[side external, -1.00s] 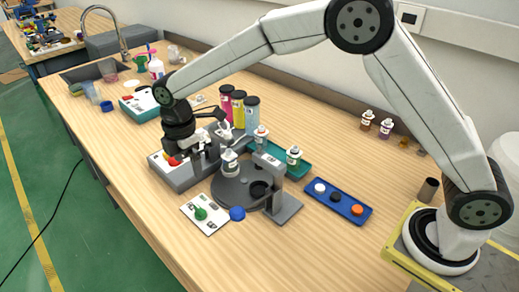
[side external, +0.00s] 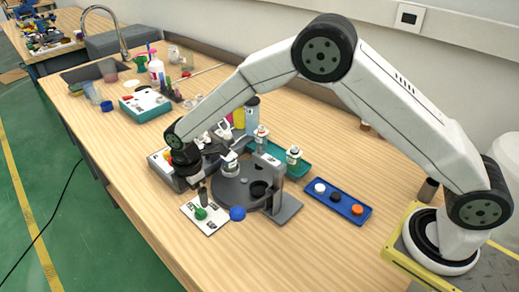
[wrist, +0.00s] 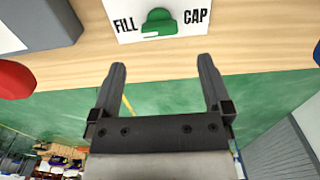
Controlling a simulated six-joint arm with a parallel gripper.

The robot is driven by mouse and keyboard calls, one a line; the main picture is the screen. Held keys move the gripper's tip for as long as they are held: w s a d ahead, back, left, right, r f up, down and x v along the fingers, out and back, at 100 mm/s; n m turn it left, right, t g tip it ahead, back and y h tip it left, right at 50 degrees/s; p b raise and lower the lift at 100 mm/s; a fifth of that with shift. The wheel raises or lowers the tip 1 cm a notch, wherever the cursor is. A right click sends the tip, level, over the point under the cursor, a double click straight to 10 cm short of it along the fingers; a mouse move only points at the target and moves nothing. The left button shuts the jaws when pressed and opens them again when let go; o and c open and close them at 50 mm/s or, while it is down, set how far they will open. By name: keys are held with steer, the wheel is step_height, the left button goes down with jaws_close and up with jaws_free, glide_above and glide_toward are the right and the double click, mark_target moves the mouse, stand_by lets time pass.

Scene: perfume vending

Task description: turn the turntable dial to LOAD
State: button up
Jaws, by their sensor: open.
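The green dial (side external: 201,213) sits on a white plate (side external: 212,228) at the table's front edge, beside the grey turntable (side external: 232,192). In the wrist view the dial (wrist: 160,20) shows at the top, between the words FILL and CAP, with a small white mark at its lower left. The word LOAD is not readable in either view. My gripper (side external: 204,194) is just above and behind the dial. In the wrist view my gripper (wrist: 162,66) is open and empty, with the dial beyond its fingertips, roughly centred between them.
A blue round knob (side external: 237,213) is right beside the plate. A white bottle (side external: 230,162) stands on the turntable, near my wrist. A grey station is behind the gripper. A blue tray (side external: 352,214) with caps is to the right. The front table strip is clear.

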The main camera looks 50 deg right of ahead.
mark_target(198, 209)
steer(key=shift+f, duration=3.05)
steer(key=shift+c, duration=0.2)
steer(key=c, duration=1.2)
steer(key=shift+c, duration=0.2)
